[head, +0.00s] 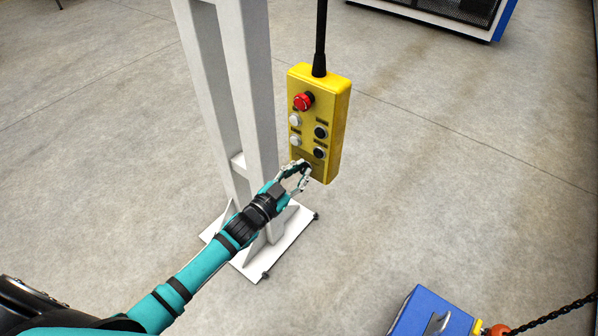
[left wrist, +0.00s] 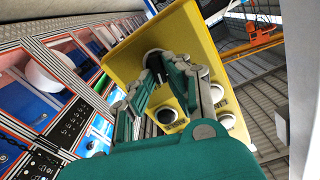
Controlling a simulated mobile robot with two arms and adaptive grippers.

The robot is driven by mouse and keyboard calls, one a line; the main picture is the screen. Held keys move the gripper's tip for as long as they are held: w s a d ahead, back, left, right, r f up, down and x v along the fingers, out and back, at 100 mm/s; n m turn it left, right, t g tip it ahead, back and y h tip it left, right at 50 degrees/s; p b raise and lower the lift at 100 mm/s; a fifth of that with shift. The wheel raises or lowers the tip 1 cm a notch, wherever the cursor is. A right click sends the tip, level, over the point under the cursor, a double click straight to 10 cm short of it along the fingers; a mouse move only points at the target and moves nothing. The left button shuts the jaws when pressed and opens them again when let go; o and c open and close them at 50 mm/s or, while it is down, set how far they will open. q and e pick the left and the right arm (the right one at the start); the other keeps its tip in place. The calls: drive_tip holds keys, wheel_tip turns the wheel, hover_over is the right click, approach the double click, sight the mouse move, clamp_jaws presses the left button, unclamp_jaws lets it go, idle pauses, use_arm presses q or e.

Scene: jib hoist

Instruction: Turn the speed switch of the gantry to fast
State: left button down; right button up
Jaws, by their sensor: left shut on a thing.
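The yellow control pendant (head: 338,130) hangs upright from a black cable, with a red mushroom button (head: 303,101) at the top and white and black buttons below. My left gripper (head: 300,169) is at the pendant's lower end, in front of its face. In the left wrist view the pendant (left wrist: 192,32) fills the upper middle, and the fingers (left wrist: 162,66) close around a small part with a dark round base. That part appears to be the speed switch; the fingers hide most of it, and I cannot read its setting. My right gripper is out of view.
A white steel post (head: 257,90) on a bolted base plate stands close to the left of the pendant. A blue box (head: 425,313) and a chain (head: 555,315) are at the lower right. A blue-framed machine (head: 440,18) stands at the back. The floor between is clear.

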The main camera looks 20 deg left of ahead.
use_arm(q)
drive_tip(key=m, duration=0.5)
drive_tip(key=shift+d+f+b, duration=0.1)
drive_tip(key=shift+d+b, duration=0.1)
drive_tip(key=shift+b, duration=0.2)
drive_tip(key=shift+m, duration=0.4)
drive_tip(key=c, duration=1.4)
unclamp_jaws()
drive_tip(key=shift+o, duration=0.2)
drive_tip(key=shift+s, duration=0.1)
drive_tip(key=v, duration=1.2)
